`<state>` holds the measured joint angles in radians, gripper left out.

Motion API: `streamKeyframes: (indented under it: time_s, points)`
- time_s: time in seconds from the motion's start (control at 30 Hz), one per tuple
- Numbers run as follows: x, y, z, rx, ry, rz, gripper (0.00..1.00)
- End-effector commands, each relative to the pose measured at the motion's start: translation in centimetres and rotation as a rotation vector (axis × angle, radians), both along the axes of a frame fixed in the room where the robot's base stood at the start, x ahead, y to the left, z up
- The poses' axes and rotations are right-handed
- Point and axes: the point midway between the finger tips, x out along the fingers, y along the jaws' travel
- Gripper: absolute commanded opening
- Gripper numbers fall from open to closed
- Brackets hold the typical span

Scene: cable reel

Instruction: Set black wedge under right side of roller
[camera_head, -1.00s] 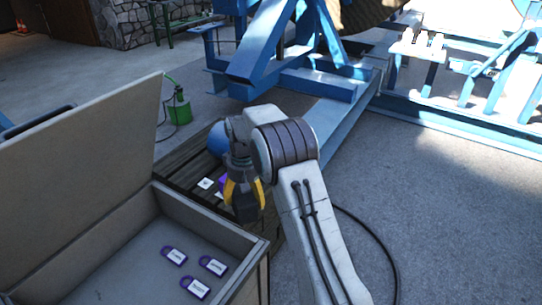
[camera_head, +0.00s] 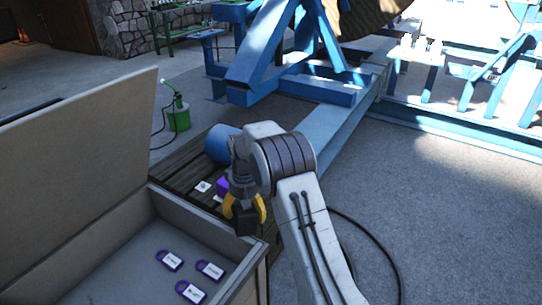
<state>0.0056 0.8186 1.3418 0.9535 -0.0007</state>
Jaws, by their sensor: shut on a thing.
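My gripper (camera_head: 246,212), with yellow fingers, points down and is shut on a dark block, which looks like the black wedge (camera_head: 244,221). It holds the wedge over the front part of a slatted wooden pallet, beside the open box. A blue cylinder, which looks like the roller (camera_head: 219,145), lies on the pallet behind my gripper. My arm hides the right side of the roller. A purple block (camera_head: 222,187) sits on the pallet between the roller and my gripper. I cannot tell how high the wedge is above the slats.
An open grey box (camera_head: 205,224) with a raised lid stands at the left, with purple padlock-shaped tags (camera_head: 210,270) inside. A green canister (camera_head: 178,118) stands behind. A blue steel frame (camera_head: 330,120) is beyond.

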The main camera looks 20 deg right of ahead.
Motion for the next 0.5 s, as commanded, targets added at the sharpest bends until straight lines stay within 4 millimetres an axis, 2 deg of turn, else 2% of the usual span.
streamKeyframes:
  time_s: [0.03, 0.23, 0.5]
  points:
    - [-0.9, 0.6, -1.5, 0.0, 0.039, 0.007, 0.48]
    - [-1.0, 0.6, -1.5, 0.0, 0.04, 0.007, 0.48]
    - [-1.0, 0.6, 0.1, 0.0, 0.041, 0.008, 0.47]
